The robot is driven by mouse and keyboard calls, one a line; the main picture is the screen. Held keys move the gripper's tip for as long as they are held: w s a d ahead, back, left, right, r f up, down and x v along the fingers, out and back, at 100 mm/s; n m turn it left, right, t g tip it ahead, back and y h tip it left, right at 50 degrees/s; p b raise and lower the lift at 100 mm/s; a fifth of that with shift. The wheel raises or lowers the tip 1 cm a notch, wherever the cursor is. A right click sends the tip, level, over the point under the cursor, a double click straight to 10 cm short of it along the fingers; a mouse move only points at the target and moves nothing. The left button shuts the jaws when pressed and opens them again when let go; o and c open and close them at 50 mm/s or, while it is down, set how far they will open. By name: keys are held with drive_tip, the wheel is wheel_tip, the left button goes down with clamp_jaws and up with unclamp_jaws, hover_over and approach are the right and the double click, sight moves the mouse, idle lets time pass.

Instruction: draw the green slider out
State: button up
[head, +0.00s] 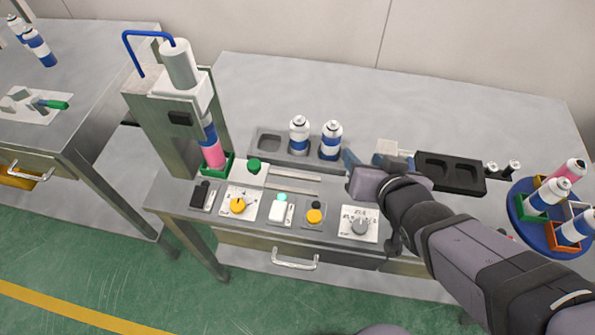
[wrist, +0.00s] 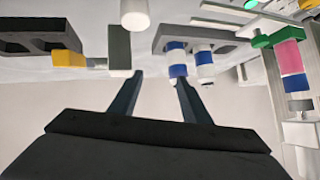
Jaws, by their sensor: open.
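The green slider (head: 217,164) sits under the crimping press at the left of the bench, with a pink, blue and white can (head: 211,148) standing in it. A white block with a green knob (head: 254,165) adjoins it on the right, at the left end of metal rails (head: 292,179). In the wrist view the green slider (wrist: 274,38) and can (wrist: 291,62) are at the upper right. My gripper (head: 364,164) is open and empty, well right of the slider and knob. Its spread fingers (wrist: 159,77) show in the wrist view.
Two blue and white cans stand in a grey tray (head: 270,143) behind the rails. Switches and a grey dial (head: 360,225) line the front edge. A black tray (head: 450,172) and a blue turntable (head: 524,212) with cans are at right. The bench behind is clear.

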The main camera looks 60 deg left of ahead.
drive_tip(key=s+a+f+n+g+y, duration=0.2)
drive_tip(key=s+a+f+n, duration=0.15)
drive_tip(key=s+a, duration=0.45)
drive_tip(key=n+g+y, duration=0.1)
drive_tip(key=n+y, duration=0.1)
drive_tip(key=n, duration=0.2)
approach(255, 166)
drive_tip(key=shift+w+a+b, duration=0.1)
drive_tip(key=shift+a+b, duration=0.2)
drive_tip(key=shift+a, duration=0.35)
drive_tip(key=shift+p+x, duration=0.4)
drive_tip(key=shift+x, duration=3.25)
drive_tip(key=shift+f, duration=0.15)
clamp_jaws()
drive_tip(key=shift+m, duration=0.25)
drive_tip(key=shift+w+d+b, duration=0.5)
drive_tip(key=shift+w+d, duration=3.85)
drive_tip(key=shift+w, duration=0.05)
